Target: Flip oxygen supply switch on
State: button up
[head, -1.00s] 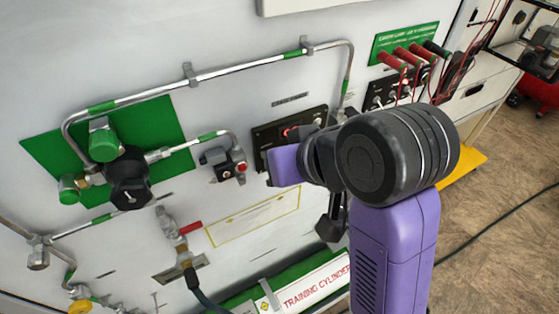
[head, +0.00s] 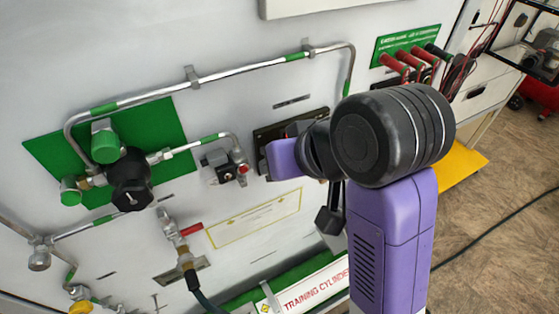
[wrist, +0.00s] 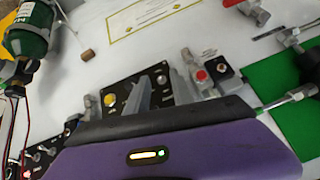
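A black switch panel (head: 266,135) is fixed to the white wall, mostly hidden behind my arm in the head view. It also shows in the wrist view (wrist: 122,88), with a yellow round part (wrist: 109,100) and small toggles. My gripper (wrist: 148,92) is at this panel; its grey fingers reach over the panel face. In the head view my wrist hides the fingers.
A small grey unit with a red button (head: 243,169) sits left of the panel. A black valve knob (head: 130,180) on a green plate (head: 50,150) and metal pipes (head: 240,70) stand out from the wall. Red-capped leads (head: 410,57) are at the upper right.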

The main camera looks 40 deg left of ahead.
jog(key=shift+r, duration=0.1)
jog(key=v, duration=0.7)
jog(key=shift+d+r, duration=0.2)
jog(key=shift+d, duration=0.05)
dwell(0.4)
